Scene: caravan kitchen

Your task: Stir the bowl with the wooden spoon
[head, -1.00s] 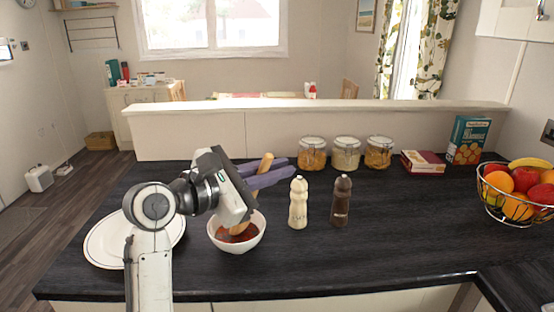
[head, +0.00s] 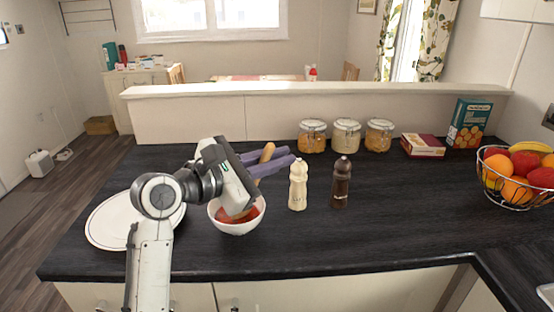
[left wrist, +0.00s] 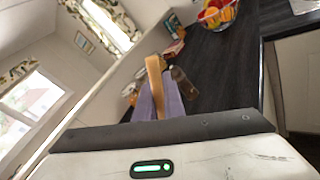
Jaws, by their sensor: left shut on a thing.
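A white bowl (head: 238,229) with reddish-brown contents stands on the dark counter. My left gripper (head: 271,162) has purple fingers and is shut on the wooden spoon (head: 267,151). The spoon's handle end sticks up above the fingers. In the left wrist view the spoon (left wrist: 154,72) stands between the two fingers (left wrist: 158,102). My right gripper is not in view.
A white plate (head: 103,226) lies left of the bowl, partly behind my arm. A cream bottle (head: 298,188) and a dark brown bottle (head: 341,185) stand close on the right. Jars (head: 346,138), boxes (head: 423,146) and a fruit basket (head: 515,190) are farther off.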

